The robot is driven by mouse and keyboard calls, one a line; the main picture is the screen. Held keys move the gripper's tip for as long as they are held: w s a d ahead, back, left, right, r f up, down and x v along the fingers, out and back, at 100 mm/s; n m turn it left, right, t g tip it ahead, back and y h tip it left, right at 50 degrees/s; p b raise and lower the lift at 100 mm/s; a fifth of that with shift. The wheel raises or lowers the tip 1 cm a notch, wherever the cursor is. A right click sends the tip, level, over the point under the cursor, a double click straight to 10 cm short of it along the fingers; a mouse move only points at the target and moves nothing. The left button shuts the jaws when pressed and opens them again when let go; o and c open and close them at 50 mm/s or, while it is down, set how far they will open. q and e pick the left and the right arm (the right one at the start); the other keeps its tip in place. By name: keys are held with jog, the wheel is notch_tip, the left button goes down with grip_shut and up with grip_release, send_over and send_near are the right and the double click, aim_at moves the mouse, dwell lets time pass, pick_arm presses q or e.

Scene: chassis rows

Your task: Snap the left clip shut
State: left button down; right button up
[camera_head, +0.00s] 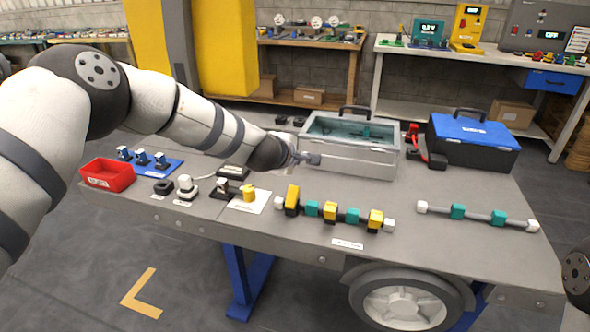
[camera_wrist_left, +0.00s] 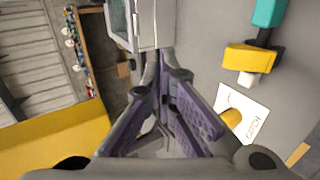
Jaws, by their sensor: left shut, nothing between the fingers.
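A grey case (camera_head: 345,158) with a clear lid and a dark handle stands mid-table. Its corner shows at the top of the left wrist view (camera_wrist_left: 157,22). My left gripper (camera_head: 308,159) is shut and empty at the case's left front corner; whether it touches is unclear. Its fingers meet in the left wrist view (camera_wrist_left: 166,72). No left clip can be made out clearly on the case; the gripper covers part of that corner. A rod with yellow and teal blocks lies in front; its left yellow block (camera_head: 292,199) stands taller than the others. My right gripper is out of view.
A red bin (camera_head: 108,174), a blue mat (camera_head: 170,169) with small parts, and a white card (camera_head: 237,207) with a yellow piece lie left. A blue-lidded toolbox (camera_head: 472,138) and red-handled tool (camera_head: 413,133) stand right of the case. A second rod (camera_head: 480,215) lies right, with bare table around.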

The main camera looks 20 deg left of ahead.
pick_arm(q)
notch_tip(320, 180, up, 6)
jog(key=s, duration=0.2)
jog(key=shift+s+a+p, duration=0.2)
jog(key=shift+p, duration=0.25)
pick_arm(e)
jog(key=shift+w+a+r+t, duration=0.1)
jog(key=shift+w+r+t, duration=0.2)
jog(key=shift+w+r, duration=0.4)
pick_arm(q)
jog(key=shift+f, duration=0.1)
